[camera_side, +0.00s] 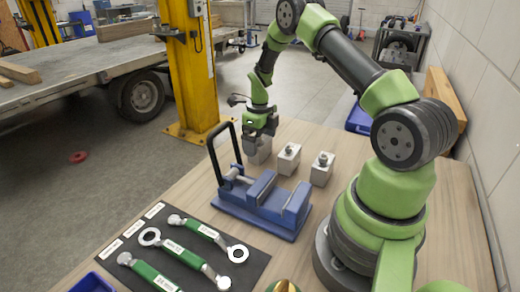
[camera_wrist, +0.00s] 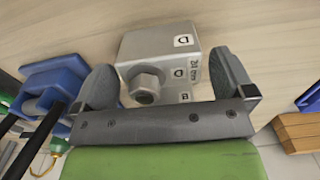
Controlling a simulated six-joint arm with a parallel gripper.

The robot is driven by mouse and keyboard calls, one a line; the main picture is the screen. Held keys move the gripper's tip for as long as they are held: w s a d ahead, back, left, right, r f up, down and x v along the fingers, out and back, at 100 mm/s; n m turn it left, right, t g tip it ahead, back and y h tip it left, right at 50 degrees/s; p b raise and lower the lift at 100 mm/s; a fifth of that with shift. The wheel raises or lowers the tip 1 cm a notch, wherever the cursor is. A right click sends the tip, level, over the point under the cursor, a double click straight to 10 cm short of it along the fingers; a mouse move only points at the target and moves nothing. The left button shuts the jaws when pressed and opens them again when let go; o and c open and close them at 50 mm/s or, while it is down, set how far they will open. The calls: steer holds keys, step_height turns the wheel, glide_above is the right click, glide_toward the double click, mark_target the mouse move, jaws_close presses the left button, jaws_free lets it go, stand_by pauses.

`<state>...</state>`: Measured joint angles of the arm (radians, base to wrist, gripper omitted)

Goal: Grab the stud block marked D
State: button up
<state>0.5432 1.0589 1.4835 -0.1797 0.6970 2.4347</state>
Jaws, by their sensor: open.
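In the wrist view a grey metal block (camera_wrist: 150,46) with a hex stud (camera_wrist: 145,86) sits between the fingers of my gripper (camera_wrist: 165,80). In the side view my gripper (camera_side: 262,124) points down over this block (camera_side: 259,154), which stands on the wooden table and is partly hidden by the gripper.
Two similar stud blocks, one in the middle (camera_side: 288,163) and one at right (camera_side: 321,174), stand beside it. A blue vise (camera_side: 262,205) with an upright black handle is close in front. Green-handled wrenches lie on a dark mat (camera_side: 248,268). A yellow post (camera_side: 192,75) rises beyond the table.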

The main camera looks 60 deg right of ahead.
steer(key=shift+f, duration=0.8)
steer(key=shift+r, duration=0.1)
steer(key=c, duration=1.2)
